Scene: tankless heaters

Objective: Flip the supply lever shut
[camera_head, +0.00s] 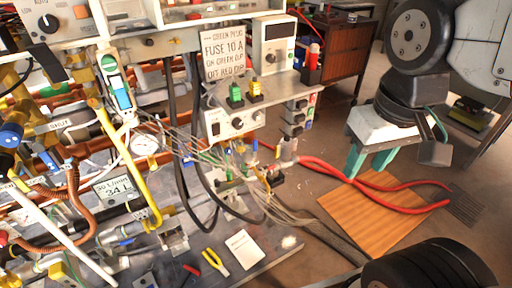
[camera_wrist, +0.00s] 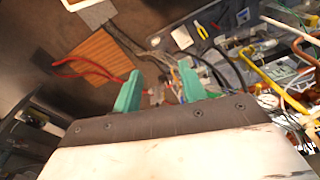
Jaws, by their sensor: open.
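Which part is the supply lever I cannot tell for certain. A long bent yellow lever (camera_head: 133,165) runs down the front of the pipework at left in the head view. It also shows at the right of the wrist view (camera_wrist: 262,72). A pale straight rod with a yellow tip (camera_head: 62,232) slants across the lower left. My gripper (camera_head: 369,164) has teal fingers, which stand apart and empty. It is at the right, well away from the yellow lever, above the floor near a wooden board. The fingers also show in the wrist view (camera_wrist: 160,92).
A wooden board (camera_head: 370,222) lies on the floor with red cables (camera_head: 400,203) across it. Bundled wires (camera_head: 215,160) and a control box (camera_head: 235,118) stand between my gripper and the pipes. Yellow pliers (camera_head: 215,261) and a paper (camera_head: 244,249) lie on the bench.

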